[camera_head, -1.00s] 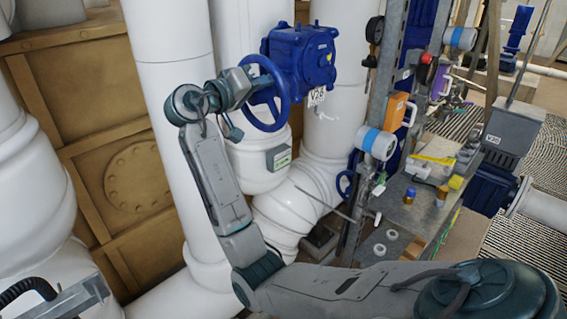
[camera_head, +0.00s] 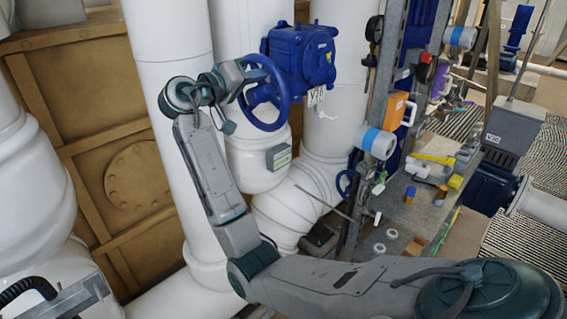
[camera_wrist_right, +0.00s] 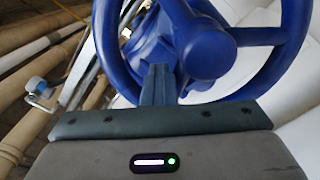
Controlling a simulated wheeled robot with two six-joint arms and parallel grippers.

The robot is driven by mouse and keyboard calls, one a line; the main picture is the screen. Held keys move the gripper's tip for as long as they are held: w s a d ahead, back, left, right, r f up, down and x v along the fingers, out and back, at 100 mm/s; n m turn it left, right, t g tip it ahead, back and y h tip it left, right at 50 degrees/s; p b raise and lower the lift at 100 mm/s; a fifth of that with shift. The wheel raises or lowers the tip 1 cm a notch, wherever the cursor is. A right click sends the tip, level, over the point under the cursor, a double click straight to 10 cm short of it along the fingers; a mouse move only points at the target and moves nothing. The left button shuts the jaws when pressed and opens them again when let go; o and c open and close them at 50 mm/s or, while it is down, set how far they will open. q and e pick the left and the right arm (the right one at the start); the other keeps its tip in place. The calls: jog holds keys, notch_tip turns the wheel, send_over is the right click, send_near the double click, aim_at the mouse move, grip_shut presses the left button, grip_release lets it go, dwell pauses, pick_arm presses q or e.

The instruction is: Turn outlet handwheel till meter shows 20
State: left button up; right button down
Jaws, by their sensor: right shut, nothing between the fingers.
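The blue handwheel (camera_head: 284,97) stands on the left side of a blue gearbox (camera_head: 315,55) on a white pipe. It fills the upper part of the right wrist view, with its hub (camera_wrist_right: 205,48) and spokes showing. My right gripper (camera_head: 258,77) is at the wheel's left side, partly overlapping it. In the right wrist view its fingers (camera_wrist_right: 156,74) are shut, empty, and point in among the spokes, left of the hub. Whether they touch a spoke cannot be told. A small grey box with a greenish display (camera_head: 279,157) is on the pipe below; its reading is too small.
White pipes (camera_head: 168,100) stand close behind my right arm. A smaller blue handwheel (camera_head: 345,183) sits low by the post.

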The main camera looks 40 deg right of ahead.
jog(key=shift+w+a, duration=0.1)
jog(key=shift+w, duration=0.65)
jog(key=shift+w+f, duration=0.1)
jog(key=shift+w+f+b, duration=0.15)
jog(key=shift+w+b, duration=0.25)
jog(key=shift+s, duration=0.85)
jog(key=s+a+b, duration=0.1)
jog(key=a+b, duration=0.1)
jog(key=a, duration=1)
jog(key=shift+d, duration=0.1)
